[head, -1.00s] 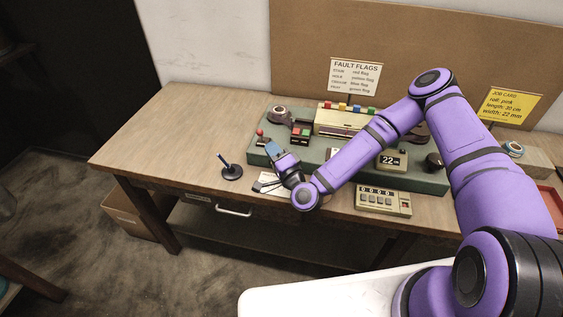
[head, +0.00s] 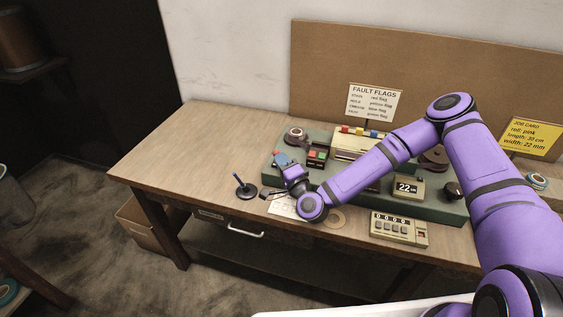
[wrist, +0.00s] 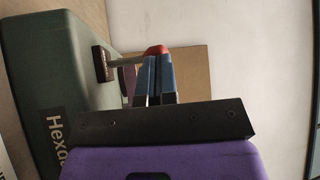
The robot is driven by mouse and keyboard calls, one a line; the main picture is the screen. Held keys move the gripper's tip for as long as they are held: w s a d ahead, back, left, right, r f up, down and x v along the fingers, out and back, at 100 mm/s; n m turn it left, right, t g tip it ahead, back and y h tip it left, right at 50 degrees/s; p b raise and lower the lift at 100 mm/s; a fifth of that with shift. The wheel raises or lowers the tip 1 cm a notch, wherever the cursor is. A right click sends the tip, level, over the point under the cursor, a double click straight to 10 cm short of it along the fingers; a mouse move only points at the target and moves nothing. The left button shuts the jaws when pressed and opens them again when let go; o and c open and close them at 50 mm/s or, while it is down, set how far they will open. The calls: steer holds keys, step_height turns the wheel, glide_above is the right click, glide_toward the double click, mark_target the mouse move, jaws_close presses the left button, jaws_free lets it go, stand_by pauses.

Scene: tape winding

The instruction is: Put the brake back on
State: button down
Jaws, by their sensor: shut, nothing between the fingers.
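A lever with a red knob (wrist: 155,50) shows in the wrist view. Its metal rod comes from a dark slotted plate (wrist: 102,63) on the green machine base (wrist: 25,70). No label names it as the brake. My gripper (wrist: 155,65) has its two blue fingers together with nothing between them. The fingertips are right at the knob and hide its lower part; I cannot tell if they touch. In the head view my gripper (head: 280,159) is at the left end of the green machine base (head: 440,208), and it mostly hides the lever there.
A black stand with a pen (head: 246,188) is left of my gripper. A counter box (head: 398,229) stands at the table's front edge, and a "22 cm" display (head: 408,188) is on the machine. The fault flags sign (head: 374,103) stands behind. The table's left part is clear.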

steer(key=shift+w+r+m, duration=0.15)
steer(key=shift+m, duration=0.15)
steer(key=shift+w+d+r+m+g+h, duration=0.2)
steer(key=shift+w+r+m+g+h, duration=0.15)
steer(key=shift+m+g, duration=0.2)
steer(key=shift+w+d+r+m+g+h, duration=0.15)
steer(key=shift+w+r+m+g+h, duration=0.1)
steer(key=shift+w+m+g, duration=0.25)
steer(key=g, duration=0.1)
steer(key=w+m, duration=0.1)
steer(key=w+m+g, duration=0.1)
steer(key=shift+d+r+g+h, duration=0.25)
steer(key=shift+d+g+h, duration=0.1)
steer(key=shift+h, duration=0.05)
steer(key=shift+s, duration=0.1)
steer(key=shift+d, duration=0.1)
